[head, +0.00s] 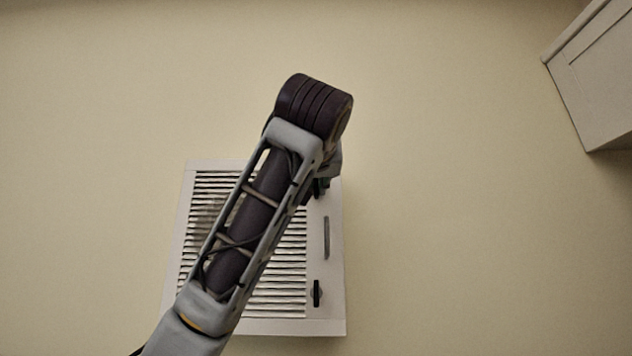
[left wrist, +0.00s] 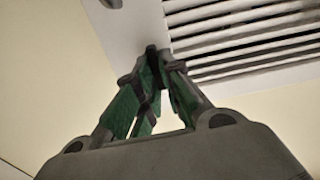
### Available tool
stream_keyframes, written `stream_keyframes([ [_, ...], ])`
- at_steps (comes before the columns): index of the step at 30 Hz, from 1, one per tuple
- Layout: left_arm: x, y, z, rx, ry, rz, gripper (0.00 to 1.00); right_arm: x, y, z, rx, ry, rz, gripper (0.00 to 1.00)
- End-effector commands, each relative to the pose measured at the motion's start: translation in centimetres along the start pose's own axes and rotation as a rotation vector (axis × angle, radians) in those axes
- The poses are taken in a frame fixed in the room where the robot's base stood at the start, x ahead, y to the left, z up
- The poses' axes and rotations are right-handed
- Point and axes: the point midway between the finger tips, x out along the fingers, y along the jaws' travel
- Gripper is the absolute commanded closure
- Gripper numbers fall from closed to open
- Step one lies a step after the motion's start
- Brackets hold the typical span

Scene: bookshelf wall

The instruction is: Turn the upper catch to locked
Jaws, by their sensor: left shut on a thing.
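A pale louvred door (head: 325,325) is on the wall, with two dark catches and a bar handle (head: 327,237) along its right side. The lower catch (head: 317,292) stands upright. The upper catch is mostly hidden behind my left gripper (head: 320,188) in the head view, and its angle cannot be told. In the left wrist view my left gripper (left wrist: 154,58) has its green-padded fingers closed together at the door frame, shut on the small dark upper catch. My right gripper is not in view.
My left arm crosses in front of the door and covers part of the slats. A pale cabinet (head: 600,85) juts in at the upper right. The wall (head: 450,230) right of the door is clear.

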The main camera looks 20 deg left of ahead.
Motion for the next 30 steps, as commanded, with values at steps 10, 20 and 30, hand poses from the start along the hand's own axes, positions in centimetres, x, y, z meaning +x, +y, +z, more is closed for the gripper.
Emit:
stream_keyframes([
  [10, -0.1, -0.1, 0.3, -0.182, 0.002, 0.004, 1.0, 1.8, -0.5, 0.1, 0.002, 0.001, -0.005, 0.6],
  [20, -0.1, -0.4, 0.4, -0.473, 0.001, 0.004, 1.0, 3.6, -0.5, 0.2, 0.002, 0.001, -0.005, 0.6],
  [30, -0.1, -0.7, 0.5, -0.797, 0.001, 0.003, 1.0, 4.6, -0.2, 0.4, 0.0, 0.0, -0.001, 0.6],
])
